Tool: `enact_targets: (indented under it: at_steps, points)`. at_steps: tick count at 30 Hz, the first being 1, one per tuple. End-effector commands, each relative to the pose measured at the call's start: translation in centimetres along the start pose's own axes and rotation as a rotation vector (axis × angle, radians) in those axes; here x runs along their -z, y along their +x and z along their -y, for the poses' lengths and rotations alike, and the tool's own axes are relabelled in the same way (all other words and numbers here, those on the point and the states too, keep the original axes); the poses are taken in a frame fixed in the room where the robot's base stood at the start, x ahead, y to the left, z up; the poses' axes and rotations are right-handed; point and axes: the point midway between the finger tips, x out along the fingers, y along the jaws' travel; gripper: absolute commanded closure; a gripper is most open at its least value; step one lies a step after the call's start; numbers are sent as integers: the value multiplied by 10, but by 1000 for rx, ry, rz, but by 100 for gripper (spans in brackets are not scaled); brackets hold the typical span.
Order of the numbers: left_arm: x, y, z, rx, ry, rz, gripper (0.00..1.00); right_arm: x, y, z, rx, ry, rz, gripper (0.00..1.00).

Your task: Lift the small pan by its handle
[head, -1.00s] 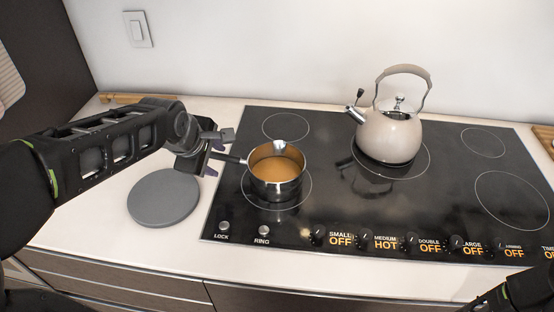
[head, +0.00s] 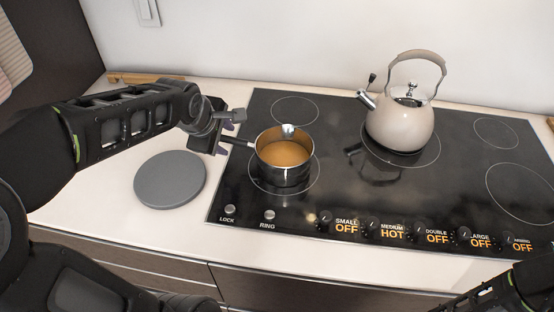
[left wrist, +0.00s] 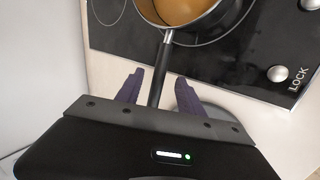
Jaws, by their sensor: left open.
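The small pan (head: 284,172) is a steel pot with orange-brown liquid in it. It stands upright on the front-left burner ring of the black cooktop. Its dark handle (head: 237,142) points left toward my left gripper (head: 232,131). In the left wrist view the handle (left wrist: 159,75) runs between the two purple-grey fingers of my left gripper (left wrist: 158,88), which are open with a gap on each side. The pan's rim (left wrist: 180,25) shows at the top of that view. Only part of my right arm (head: 500,293) shows at the lower right; its fingertips are not visible.
A beige kettle (head: 400,125) stands on a burner behind and right of the pan. A round grey disc (head: 170,180) lies on the white counter left of the cooktop. Knobs and labels line the cooktop's front edge (head: 380,230). A wall rises behind.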

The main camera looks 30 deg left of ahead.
Motion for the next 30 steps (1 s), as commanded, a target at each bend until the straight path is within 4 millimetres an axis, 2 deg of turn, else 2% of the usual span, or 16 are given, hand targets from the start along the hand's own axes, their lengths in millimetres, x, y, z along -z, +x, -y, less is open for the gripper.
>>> enact_targets:
  at_steps: [6, 15, 18, 30]
  points:
    - [-1, 5, 0, 3, 2, 0, 55, 0, -2, 1, 0, 0, 0, 64]
    - [-4, 46, -2, 4, 1, -1, 55, 0, -9, 4, 0, 0, 1, 64]
    - [-4, 52, -2, 1, -1, 0, 55, 0, -9, 4, 0, 0, 1, 64]
    - [-4, 52, -2, 0, 0, -1, 55, 0, -9, 4, 0, 0, 1, 64]
